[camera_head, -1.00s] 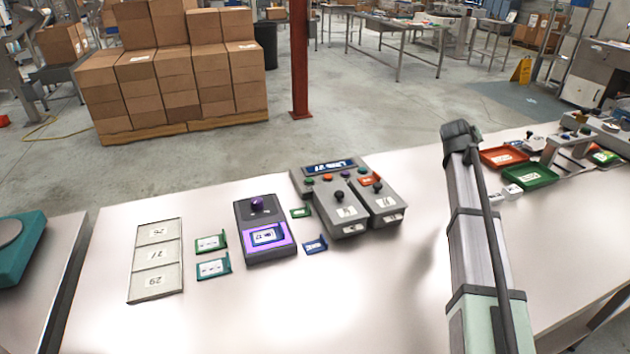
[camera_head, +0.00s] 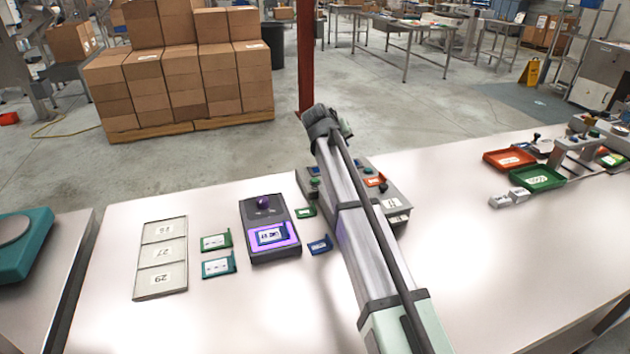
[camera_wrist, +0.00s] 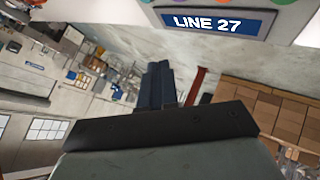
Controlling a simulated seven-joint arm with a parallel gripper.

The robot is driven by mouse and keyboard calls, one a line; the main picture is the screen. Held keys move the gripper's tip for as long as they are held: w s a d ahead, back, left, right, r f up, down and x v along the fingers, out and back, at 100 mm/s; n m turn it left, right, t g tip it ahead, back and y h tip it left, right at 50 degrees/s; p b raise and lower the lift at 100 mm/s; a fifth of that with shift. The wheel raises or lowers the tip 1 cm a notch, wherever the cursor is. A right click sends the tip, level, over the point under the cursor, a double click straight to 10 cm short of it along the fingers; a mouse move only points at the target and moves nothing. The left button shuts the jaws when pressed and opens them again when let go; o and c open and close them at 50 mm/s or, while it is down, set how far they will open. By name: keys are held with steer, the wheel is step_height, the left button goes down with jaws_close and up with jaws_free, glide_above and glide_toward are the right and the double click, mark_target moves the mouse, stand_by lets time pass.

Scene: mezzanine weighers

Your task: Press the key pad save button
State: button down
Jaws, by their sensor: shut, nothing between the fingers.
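The grey key pad box (camera_head: 396,212) stands on the table, mostly hidden behind my arm in the head view. An orange button (camera_head: 373,181) shows on its right part and a green button (camera_head: 314,182) at its left edge. In the wrist view its display (camera_wrist: 217,22) reads "LINE 27", with parts of coloured buttons cut off at the top edge. I cannot tell which button is save. My gripper (camera_wrist: 158,82) shows in the wrist view with dark fingers together and empty, apart from the display in the picture. In the head view it is hidden.
A purple and black device (camera_head: 287,249) holding a card stands left of the key pad. Small green and blue cards lie around it, with a numbered tray (camera_head: 160,296) further left. Red (camera_head: 508,160) and green (camera_head: 536,178) trays are at right.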

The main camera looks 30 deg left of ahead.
glide_above(313, 181)
steer(key=shift+f+n, duration=0.15)
steer(key=shift+n, duration=0.15)
steer(key=shift+f, duration=0.15)
steer(key=shift+f, duration=4.25)
steer(key=shift+f, duration=0.85)
steer(key=shift+r, duration=0.85)
steer(key=shift+r, duration=2.5)
